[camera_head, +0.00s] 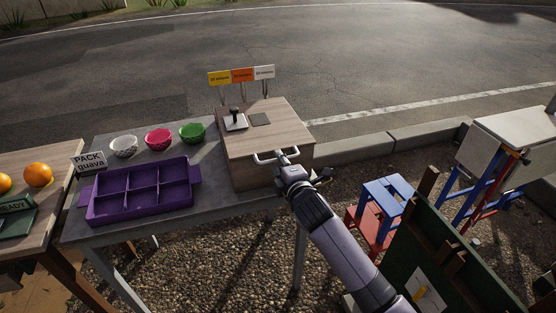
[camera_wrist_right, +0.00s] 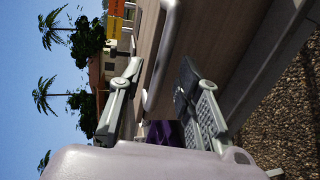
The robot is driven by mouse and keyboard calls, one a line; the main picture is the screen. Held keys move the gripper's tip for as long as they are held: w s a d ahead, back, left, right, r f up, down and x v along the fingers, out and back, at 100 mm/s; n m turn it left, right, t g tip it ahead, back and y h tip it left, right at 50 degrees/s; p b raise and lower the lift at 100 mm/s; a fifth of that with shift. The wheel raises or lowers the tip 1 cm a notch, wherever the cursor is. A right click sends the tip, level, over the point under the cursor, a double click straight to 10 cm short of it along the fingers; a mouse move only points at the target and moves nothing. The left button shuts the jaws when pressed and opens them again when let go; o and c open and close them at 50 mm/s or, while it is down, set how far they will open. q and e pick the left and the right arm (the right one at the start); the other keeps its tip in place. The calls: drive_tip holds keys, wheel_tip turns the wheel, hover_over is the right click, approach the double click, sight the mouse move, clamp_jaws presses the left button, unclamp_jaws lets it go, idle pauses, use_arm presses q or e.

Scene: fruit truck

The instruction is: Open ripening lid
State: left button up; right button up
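The ripening box is a wooden box on the grey table, and its flat wooden lid (camera_head: 268,129) looks closed. A pale bar handle (camera_head: 266,159) runs along the lid's front edge. The handle also crosses the right wrist view (camera_wrist_right: 164,55). My right gripper (camera_head: 303,166) is at the right end of the handle. In the right wrist view my right gripper (camera_wrist_right: 160,68) has its fingers apart, with the handle showing between them. I cannot tell whether either finger touches it. My left gripper is not in view.
A purple tray (camera_head: 140,190), several bowls (camera_head: 158,139) and a PACK guava sign (camera_head: 89,162) stand left. A blue stool (camera_head: 387,197) stands right.

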drive_tip(key=shift+x, duration=1.2)
drive_tip(key=shift+c, duration=0.6)
clamp_jaws()
